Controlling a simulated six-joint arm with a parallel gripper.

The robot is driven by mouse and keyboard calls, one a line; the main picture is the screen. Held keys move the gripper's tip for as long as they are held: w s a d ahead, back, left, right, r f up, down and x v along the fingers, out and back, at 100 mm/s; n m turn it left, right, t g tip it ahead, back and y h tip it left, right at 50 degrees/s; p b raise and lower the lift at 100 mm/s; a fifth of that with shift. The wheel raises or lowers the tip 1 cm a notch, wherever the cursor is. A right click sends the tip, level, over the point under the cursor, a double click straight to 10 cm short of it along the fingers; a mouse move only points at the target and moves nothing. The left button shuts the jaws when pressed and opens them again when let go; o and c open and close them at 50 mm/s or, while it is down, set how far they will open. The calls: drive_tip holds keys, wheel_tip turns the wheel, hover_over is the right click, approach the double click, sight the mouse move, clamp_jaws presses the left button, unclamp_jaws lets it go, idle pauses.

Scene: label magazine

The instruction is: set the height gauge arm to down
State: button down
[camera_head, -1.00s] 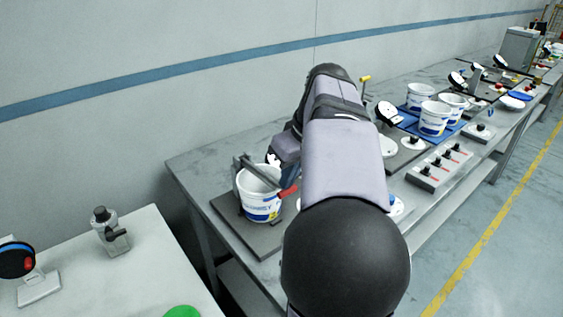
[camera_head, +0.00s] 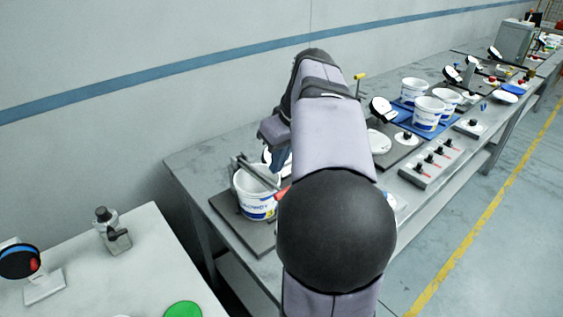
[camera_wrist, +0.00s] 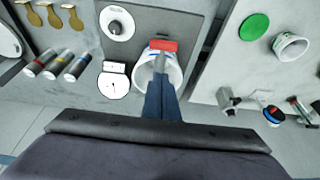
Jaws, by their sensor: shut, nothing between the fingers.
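The height gauge arm (camera_head: 256,171) is a grey bar on a post, crossing the top of a white bucket (camera_head: 257,203) with a blue label. Its red end (camera_head: 281,194) is partly behind my arm. In the wrist view the red end (camera_wrist: 163,45) lies over the bucket's rim, beyond my fingertips. My gripper (camera_head: 283,165) is shut and empty, above the bucket's right side near the gauge arm. In the wrist view its blue fingers (camera_wrist: 160,88) overlap the bucket (camera_wrist: 145,75). I cannot tell whether they touch the bar, nor the bar's exact tilt.
The bucket stands on a dark plate (camera_head: 228,212). A white dial (camera_wrist: 113,85) and several cylinders (camera_wrist: 58,64) are beside it. A separate table (camera_head: 150,270) with a green disc (camera_head: 183,311) is at the left. More buckets (camera_head: 427,112) and a switch box (camera_head: 432,163) stand farther along the bench.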

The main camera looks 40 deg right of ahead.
drive_tip(key=s+r, duration=0.6)
drive_tip(key=r, duration=0.1)
drive_tip(key=shift+b, duration=0.4)
drive_tip(key=shift+s+r, duration=0.1)
drive_tip(key=w+a+f+g+p, duration=0.2)
drive_tip(key=a+f+g, duration=0.1)
drive_tip(key=a+f, duration=1.25)
drive_tip(key=shift+g, duration=0.6)
drive_tip(key=s+a+f+b, duration=0.1)
drive_tip(key=s+a+f, duration=0.1)
drive_tip(key=f, duration=0.3)
drive_tip(key=s+a+f+b, duration=0.1)
drive_tip(key=s+a+f, duration=0.2)
drive_tip(key=f, duration=0.3)
drive_tip(key=s+a+f+b, duration=0.1)
drive_tip(key=s+a+f, duration=0.1)
drive_tip(key=s+f, duration=0.2)
drive_tip(key=shift+a+f, duration=0.25)
drive_tip(key=shift+f, duration=0.95)
drive_tip(key=shift+r, duration=0.15)
